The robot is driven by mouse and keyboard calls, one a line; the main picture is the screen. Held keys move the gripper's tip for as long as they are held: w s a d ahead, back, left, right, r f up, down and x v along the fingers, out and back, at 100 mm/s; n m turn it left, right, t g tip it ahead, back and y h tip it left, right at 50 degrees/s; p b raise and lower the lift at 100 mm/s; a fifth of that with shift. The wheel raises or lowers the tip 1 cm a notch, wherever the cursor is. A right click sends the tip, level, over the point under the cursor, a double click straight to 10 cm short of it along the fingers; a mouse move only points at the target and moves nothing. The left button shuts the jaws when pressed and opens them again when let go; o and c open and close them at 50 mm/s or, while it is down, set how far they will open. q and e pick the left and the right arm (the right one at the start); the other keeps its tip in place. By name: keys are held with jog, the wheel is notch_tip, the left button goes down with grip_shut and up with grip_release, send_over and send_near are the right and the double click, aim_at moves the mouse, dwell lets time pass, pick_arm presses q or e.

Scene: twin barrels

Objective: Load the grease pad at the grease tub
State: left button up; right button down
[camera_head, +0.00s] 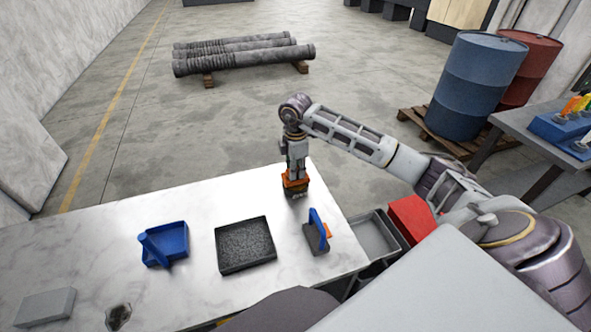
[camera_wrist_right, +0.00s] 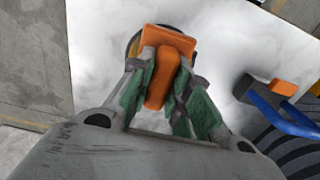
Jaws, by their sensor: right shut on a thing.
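My right gripper (camera_head: 296,172) reaches over the far edge of the white table and is shut on an orange handle (camera_head: 294,181). In the right wrist view the green-lined fingers (camera_wrist_right: 163,85) clamp this orange handle (camera_wrist_right: 160,75). Below it is a dark, round base, partly hidden, seemingly the pad; I cannot tell whether it touches the table. A black tray (camera_head: 217,256) with speckled grey filling lies nearer me. A blue tray (camera_head: 179,252) with a blue handle-like piece is left of it. I cannot tell which container is the grease tub. My left gripper is out of view.
A blue-handled tool (camera_head: 316,232) with a grey base stands on the table's right side. A grey block (camera_head: 45,305) and a dark round item (camera_head: 118,317) lie front left. A grey bin (camera_head: 374,238) and red bin (camera_head: 412,217) sit beyond the right edge. The far left table is clear.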

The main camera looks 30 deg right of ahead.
pick_arm(q)
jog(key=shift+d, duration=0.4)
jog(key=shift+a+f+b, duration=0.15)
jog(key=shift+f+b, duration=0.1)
jog(key=shift+b, duration=0.05)
pick_arm(e)
jog(key=shift+f, duration=0.5)
dwell(0.7)
jog(key=shift+f, duration=0.1)
dwell(1.3)
pick_arm(q)
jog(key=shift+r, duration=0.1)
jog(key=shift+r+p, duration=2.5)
jog(key=shift+p, duration=0.05)
pick_arm(e)
jog(key=shift+r, duration=3.6)
